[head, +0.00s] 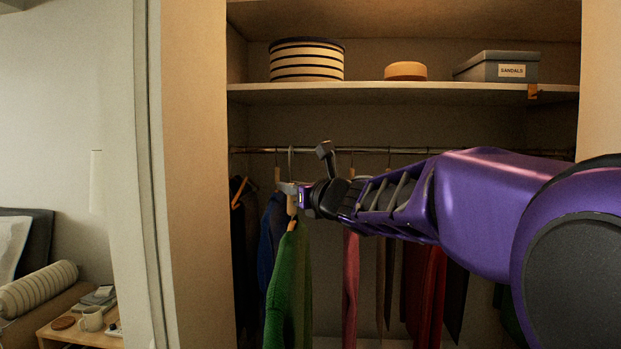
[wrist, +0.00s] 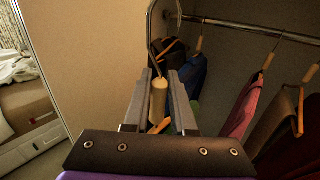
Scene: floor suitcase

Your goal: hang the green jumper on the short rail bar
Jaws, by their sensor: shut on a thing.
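The green jumper (head: 288,285) hangs from a wooden hanger (head: 293,224) below my gripper (head: 291,190). My gripper is shut on the hanger's wooden neck, which shows between the fingers (wrist: 158,90) in the wrist view. The hanger's metal hook (head: 290,155) rises above the fingers to the height of the rail bar (head: 400,151). In the wrist view the hook (wrist: 150,25) curves beside the rail's left part (wrist: 240,28). I cannot tell whether it rests on the bar. Only a sliver of the jumper (wrist: 195,108) shows there, behind a finger.
Dark and blue garments (head: 268,240) hang close to the left of the jumper. A pink garment (head: 350,285) and a red one (head: 432,290) hang to the right. A shelf (head: 400,93) with boxes runs above the rail. The closet's side panel (head: 195,180) stands at the left.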

